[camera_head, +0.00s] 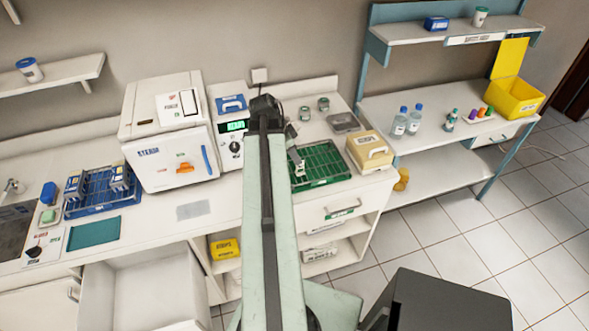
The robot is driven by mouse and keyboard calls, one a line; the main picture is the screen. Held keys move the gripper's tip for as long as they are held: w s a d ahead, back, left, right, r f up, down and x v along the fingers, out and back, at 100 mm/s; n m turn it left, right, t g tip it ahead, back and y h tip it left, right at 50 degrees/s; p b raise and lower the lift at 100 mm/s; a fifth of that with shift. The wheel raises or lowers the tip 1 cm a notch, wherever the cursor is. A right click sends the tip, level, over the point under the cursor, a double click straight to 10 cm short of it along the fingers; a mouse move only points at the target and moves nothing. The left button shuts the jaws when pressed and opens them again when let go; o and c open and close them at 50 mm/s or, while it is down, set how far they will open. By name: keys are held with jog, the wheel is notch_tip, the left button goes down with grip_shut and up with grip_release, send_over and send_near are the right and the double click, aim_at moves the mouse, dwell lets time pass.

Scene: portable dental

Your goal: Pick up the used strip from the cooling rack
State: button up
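The green wire rack (331,175), which looks like the cooling rack, lies on the counter right of my arm. My gripper (299,169) is over the left part of this rack, partly behind my own arm. It is too small to tell whether it is open, shut or holding anything. I cannot make out a used strip on the rack; it may be hidden by the gripper or too small to see.
A tan box (369,152) stands right of the rack, a grey tray (343,122) and two small jars behind it. A white sterilizer (167,135) and a blue rack (100,205) stand left. An open drawer (150,290) juts out at lower left.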

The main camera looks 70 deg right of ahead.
aim_at(300, 172)
jog(key=shift+s+d+f+b, duration=0.1)
jog(key=shift+d+f+b, duration=0.1)
jog(key=shift+f+b, duration=1)
jog(key=b+x, duration=0.4)
jog(key=x, duration=0.1)
jog(key=shift+a+f, duration=0.1)
grip_shut()
